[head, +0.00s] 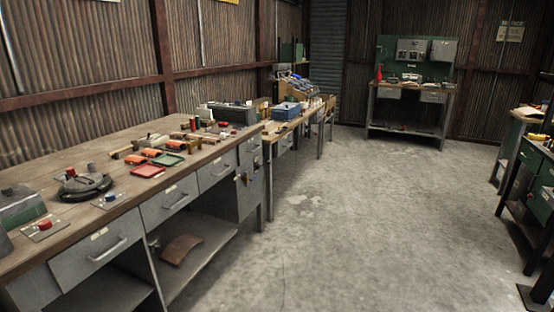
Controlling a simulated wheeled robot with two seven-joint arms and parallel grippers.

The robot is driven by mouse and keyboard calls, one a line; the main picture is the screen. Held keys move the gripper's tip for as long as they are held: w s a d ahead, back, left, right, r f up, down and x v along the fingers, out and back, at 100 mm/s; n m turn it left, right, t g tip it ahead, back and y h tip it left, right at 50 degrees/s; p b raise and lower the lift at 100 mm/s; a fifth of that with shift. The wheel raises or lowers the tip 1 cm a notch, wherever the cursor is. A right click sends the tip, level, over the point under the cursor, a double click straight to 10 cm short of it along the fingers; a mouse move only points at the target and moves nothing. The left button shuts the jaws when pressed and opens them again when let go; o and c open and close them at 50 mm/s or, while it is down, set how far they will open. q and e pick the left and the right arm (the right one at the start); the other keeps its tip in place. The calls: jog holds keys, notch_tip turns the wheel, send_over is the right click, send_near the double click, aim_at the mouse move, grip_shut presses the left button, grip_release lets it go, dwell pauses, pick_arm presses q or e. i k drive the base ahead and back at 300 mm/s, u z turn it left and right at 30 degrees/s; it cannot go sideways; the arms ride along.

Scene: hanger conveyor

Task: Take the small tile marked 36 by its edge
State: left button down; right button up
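I cannot make out a tile marked 36 anywhere in the head view; no number is readable on the small things. A wooden-topped workbench (160,190) with grey drawers runs along the left side. Small flat pieces lie on it: a grey plate with a red knob (44,229), a grey plate with a blue knob (110,200), a red tray (147,171) and a green tray (169,159). Neither of my grippers is in view.
A dark round device (84,187) and a dark grey box (234,115) stand on the workbench. A second bench with a blue box (286,111) continues behind it. A green-backed bench (412,88) stands at the far wall. The concrete floor (370,220) is clear.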

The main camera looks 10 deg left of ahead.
aim_at(174, 144)
jog(key=i, duration=3.95)
jog(key=u, duration=3.45)
